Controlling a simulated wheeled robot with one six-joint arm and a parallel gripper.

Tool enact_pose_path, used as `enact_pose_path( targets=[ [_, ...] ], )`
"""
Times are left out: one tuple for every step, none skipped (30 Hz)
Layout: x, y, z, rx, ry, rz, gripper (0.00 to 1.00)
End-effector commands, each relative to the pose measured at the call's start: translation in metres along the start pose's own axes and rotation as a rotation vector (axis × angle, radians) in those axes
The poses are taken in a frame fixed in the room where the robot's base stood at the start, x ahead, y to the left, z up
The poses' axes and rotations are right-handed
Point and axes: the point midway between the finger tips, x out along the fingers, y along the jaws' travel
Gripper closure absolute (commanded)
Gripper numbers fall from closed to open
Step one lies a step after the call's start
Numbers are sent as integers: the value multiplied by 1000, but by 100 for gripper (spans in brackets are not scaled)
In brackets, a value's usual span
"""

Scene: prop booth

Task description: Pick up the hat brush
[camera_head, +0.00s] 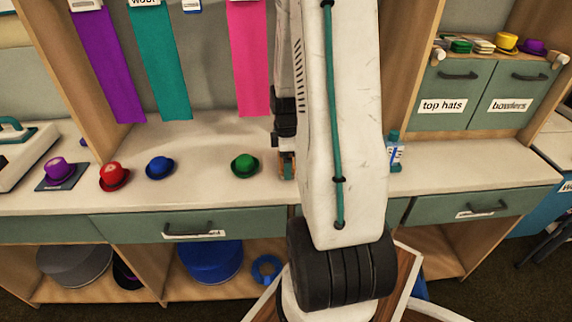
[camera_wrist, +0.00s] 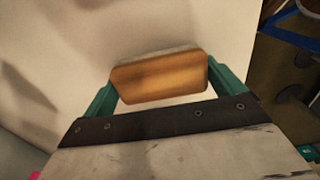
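The hat brush, an orange-brown wooden block with a pale far edge (camera_wrist: 160,78), lies between the two teal fingers of my gripper (camera_wrist: 160,84) in the wrist view. A finger meets each end of it, with no clear gap, and it lines up with the gripper. In the head view my gripper (camera_head: 287,166) points down at the counter, right of the green hat. A little orange-brown shows there, but my arm hides much of that area. I cannot tell whether the brush touches the counter.
The counter (camera_head: 215,190) holds a green hat (camera_head: 245,166), a blue hat (camera_head: 159,167), a red hat (camera_head: 114,176) and a purple hat (camera_head: 60,169) to the left. Hanging cloth strips (camera_head: 250,60) are behind.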

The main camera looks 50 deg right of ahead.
Motion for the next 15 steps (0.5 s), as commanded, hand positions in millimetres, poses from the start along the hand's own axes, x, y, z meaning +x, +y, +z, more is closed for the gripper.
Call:
enact_pose_path(
  targets=[
    [0, 0, 0, 0, 0, 0, 30],
    [0, 0, 0, 0, 0, 1, 30],
    [0, 0, 0, 0, 0, 1, 30],
    [0, 0, 0, 0, 0, 1, 30],
    [0, 0, 0, 0, 0, 1, 30],
    [0, 0, 0, 0, 0, 1, 30],
    [-1, 0, 0, 0, 0, 1, 30],
    [-1, 0, 0, 0, 0, 1, 30],
    [-2, 0, 0, 0, 0, 1, 30],
    [-3, 1, 0, 0, 0, 2, 30],
    [-5, 1, 0, 0, 0, 2, 30],
    [-8, 1, 0, 0, 0, 3, 30],
    [-10, 1, 0, 0, 0, 3, 30],
    [-14, 1, 0, 0, 0, 3, 30],
    [-19, 1, 0, 0, 0, 5, 30]
  ],
)
